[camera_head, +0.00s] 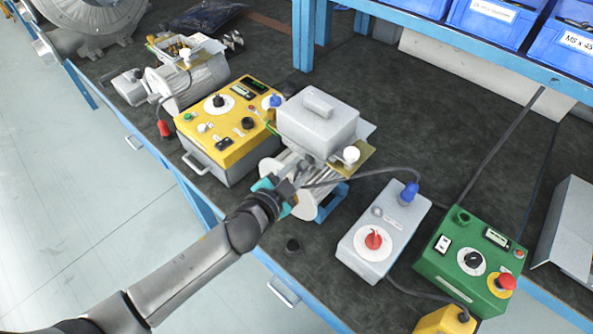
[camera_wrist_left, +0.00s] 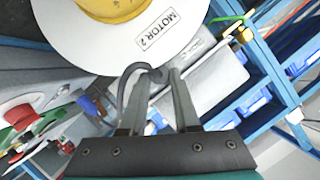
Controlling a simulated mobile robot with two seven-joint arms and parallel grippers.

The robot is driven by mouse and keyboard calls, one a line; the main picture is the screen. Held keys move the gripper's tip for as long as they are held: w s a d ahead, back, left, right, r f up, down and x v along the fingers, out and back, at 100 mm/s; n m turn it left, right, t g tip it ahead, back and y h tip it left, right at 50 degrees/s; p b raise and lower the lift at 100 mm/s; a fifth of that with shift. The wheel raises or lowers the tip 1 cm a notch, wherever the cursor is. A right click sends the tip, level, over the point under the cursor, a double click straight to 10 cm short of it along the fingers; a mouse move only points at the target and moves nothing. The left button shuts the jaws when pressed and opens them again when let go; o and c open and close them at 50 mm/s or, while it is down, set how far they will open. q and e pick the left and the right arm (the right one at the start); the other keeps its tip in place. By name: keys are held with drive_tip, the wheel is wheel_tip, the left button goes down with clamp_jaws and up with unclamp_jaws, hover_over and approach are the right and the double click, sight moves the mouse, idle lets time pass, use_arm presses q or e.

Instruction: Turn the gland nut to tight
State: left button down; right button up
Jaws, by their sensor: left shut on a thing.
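The motor (camera_head: 308,195), with a round pale end and a grey terminal box (camera_head: 318,122) above it, stands mid-bench. In the left wrist view its white end face (camera_wrist_left: 110,45) carries a "MOTOR 2" label. My left gripper (camera_head: 287,187) reaches to the motor's near side. In the wrist view its fingertips (camera_wrist_left: 160,75) are closed around the small grey gland nut (camera_wrist_left: 157,75), with a dark cable (camera_wrist_left: 124,88) curving away from it. The head view hides the nut behind the gripper. How tight the nut is cannot be told. My right gripper is not in view.
A yellow tester box (camera_head: 222,145) stands left of the motor. A grey box (camera_head: 385,240) with a red knob and blue plug, and a green control box (camera_head: 470,262), stand to the right. Blue bins (camera_head: 482,20) are at the back.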

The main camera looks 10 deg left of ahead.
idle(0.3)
use_arm(q)
drive_tip(key=c, duration=0.6)
unclamp_jaws()
drive_tip(key=shift+c, duration=0.2)
drive_tip(key=v, duration=1.5)
drive_tip(key=shift+s, duration=0.15)
